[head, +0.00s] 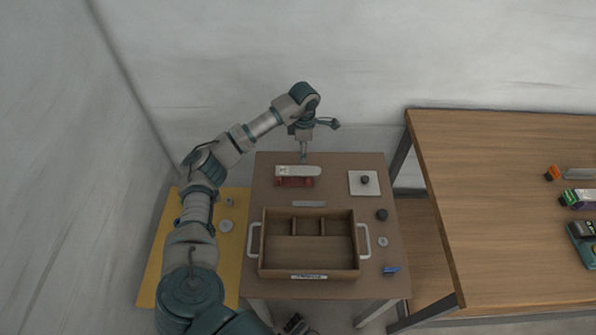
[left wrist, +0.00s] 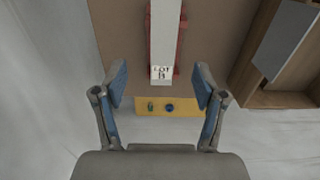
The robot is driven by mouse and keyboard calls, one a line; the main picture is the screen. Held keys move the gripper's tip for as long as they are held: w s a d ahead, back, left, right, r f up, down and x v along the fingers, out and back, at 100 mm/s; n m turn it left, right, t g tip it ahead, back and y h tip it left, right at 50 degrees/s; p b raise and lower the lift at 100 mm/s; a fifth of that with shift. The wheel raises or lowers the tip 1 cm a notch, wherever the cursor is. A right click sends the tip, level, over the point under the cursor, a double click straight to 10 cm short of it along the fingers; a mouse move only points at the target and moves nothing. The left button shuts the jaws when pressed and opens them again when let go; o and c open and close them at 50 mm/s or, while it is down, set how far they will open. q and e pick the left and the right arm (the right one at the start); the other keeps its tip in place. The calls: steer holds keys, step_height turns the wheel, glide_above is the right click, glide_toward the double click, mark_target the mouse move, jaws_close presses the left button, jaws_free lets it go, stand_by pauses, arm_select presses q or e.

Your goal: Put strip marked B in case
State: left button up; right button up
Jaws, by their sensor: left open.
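The strip marked LOT B (left wrist: 164,40) is pale and lies lengthwise on a red support (left wrist: 150,45) in the left wrist view. In the head view the strip (head: 300,171) lies near the back of the brown table, with the red support (head: 294,183) under its front side. My left gripper (left wrist: 160,80) is open, its fingers apart on either side of the strip's labelled end. In the head view my left gripper (head: 303,156) points down just behind the strip. The wooden case (head: 310,270) is open, with compartments and two white handles.
A grey strip (head: 309,204) lies between the red support and the case. A white square plate (head: 355,183) with a dark knob, a black knob (head: 381,214), a ring (head: 383,241) and a blue item (head: 391,270) lie right. A yellow mat (head: 160,280) is at left.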

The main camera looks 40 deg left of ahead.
mark_target(304, 170)
arm_select(q)
step_height(304, 170, down, 4)
steer(key=shift+r, duration=0.1)
steer(key=f, duration=0.3)
steer(key=f+b, duration=0.1)
steer(key=shift+s+d+f, duration=0.1)
steer(key=shift+d+f, duration=0.2)
steer(key=shift+d, duration=0.05)
steer(key=shift+f, duration=0.25)
steer(key=c, duration=1.3)
arm_select(e)
step_height(304, 170, up, 3)
steer(key=shift+s+r, duration=0.1)
steer(key=shift+s, duration=0.05)
